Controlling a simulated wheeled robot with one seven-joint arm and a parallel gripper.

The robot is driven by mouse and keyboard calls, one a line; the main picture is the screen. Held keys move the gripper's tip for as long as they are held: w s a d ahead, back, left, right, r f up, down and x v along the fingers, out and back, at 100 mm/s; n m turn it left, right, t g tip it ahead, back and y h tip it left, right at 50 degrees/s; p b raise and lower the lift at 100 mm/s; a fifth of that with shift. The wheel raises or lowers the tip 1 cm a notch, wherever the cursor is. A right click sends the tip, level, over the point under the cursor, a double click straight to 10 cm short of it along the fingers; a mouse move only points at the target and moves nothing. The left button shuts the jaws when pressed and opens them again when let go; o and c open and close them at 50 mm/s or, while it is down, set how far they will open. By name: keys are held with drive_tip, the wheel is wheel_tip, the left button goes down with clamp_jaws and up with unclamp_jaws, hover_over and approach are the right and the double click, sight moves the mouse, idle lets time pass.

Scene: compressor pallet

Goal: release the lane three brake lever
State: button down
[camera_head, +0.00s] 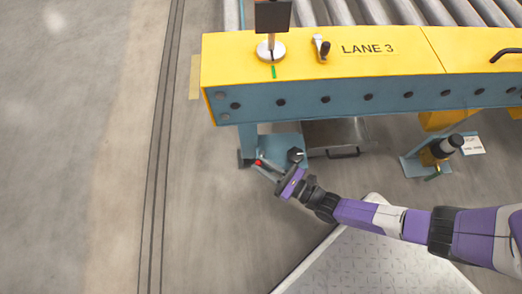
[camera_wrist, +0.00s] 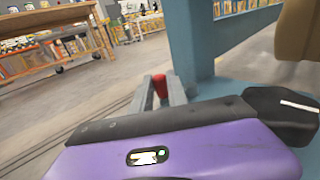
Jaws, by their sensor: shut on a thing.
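A small red knob (camera_head: 258,162), likely the end of the brake lever, is low beside the blue leg of the yellow LANE 3 conveyor. In the wrist view the red knob (camera_wrist: 160,86) stands between the two grey fingers of my gripper (camera_wrist: 161,92). In the head view my gripper (camera_head: 264,169) reaches it from the lower right and is shut on it. The rest of the lever is hidden by the fingers and the wrist. A blue floor plate (camera_head: 275,142) with a black round part (camera_head: 295,155) lies next to it.
The yellow LANE 3 frame (camera_head: 320,62) overhangs above, with a small black-handled lever (camera_head: 321,47) and a round-based post on top. A second blue plate with a black and yellow part (camera_head: 440,150) stands right. Floor at left is clear.

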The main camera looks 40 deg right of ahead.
drive_tip(key=shift+s+d+y, duration=0.1)
drive_tip(key=shift+d+y, duration=0.1)
drive_tip(key=shift+y, duration=0.1)
idle(0.4)
drive_tip(key=c, duration=1.3)
unclamp_jaws()
drive_tip(key=shift+s, duration=0.1)
